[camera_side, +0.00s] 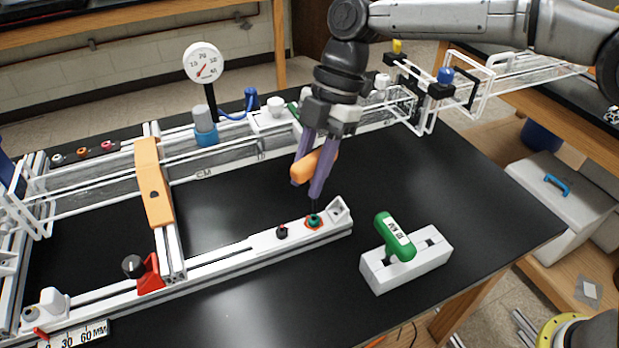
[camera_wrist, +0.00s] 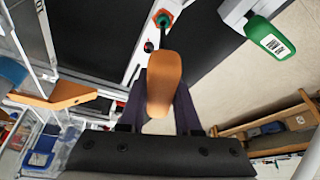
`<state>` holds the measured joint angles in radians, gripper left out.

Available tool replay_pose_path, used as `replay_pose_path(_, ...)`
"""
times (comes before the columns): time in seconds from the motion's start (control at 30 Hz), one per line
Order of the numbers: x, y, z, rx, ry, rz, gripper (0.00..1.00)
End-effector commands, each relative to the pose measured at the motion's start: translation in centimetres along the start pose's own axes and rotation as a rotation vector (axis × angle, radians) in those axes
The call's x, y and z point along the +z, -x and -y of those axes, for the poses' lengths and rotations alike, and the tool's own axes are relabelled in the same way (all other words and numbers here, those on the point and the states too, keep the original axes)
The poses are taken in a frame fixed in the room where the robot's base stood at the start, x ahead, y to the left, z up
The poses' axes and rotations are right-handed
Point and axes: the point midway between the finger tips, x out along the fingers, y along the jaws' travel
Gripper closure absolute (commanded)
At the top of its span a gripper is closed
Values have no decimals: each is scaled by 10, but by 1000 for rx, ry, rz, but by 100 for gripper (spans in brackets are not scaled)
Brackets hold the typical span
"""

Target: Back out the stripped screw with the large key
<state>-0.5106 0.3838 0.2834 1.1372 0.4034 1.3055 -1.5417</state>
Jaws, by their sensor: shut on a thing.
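My gripper (camera_side: 313,176) has its purple fingers closed around an orange-handled key (camera_side: 300,170), above the white rail. The handle (camera_wrist: 163,85) fills the middle of the wrist view. Its thin dark shaft points down at a green screw head (camera_side: 314,221) in an orange-red ring on the rail's right end. The screw also shows in the wrist view (camera_wrist: 163,18). The shaft tip meets or nearly meets the screw; I cannot tell whether it is seated. A green-handled key (camera_side: 396,237) with a white label stands in a white block (camera_side: 378,277).
A dark knob (camera_side: 282,232) sits left of the screw, and an angled white bracket (camera_side: 338,210) right of it. An orange crossbar (camera_side: 153,180) spans the frame at left. A dial gauge (camera_side: 204,62) stands behind. The black tabletop right of the rail is mostly clear.

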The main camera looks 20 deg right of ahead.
Motion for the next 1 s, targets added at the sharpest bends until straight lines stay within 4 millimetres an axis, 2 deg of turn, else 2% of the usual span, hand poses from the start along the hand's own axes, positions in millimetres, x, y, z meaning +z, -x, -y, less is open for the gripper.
replay_pose_path(0.37, -2, 3, 0, 2, 1, -1, 100)
replay_pose_path(0.8, -12, 28, 0, 3, 1, -1, 100)
replay_pose_path(1.0, -12, 29, 0, 1, 0, -1, 100)
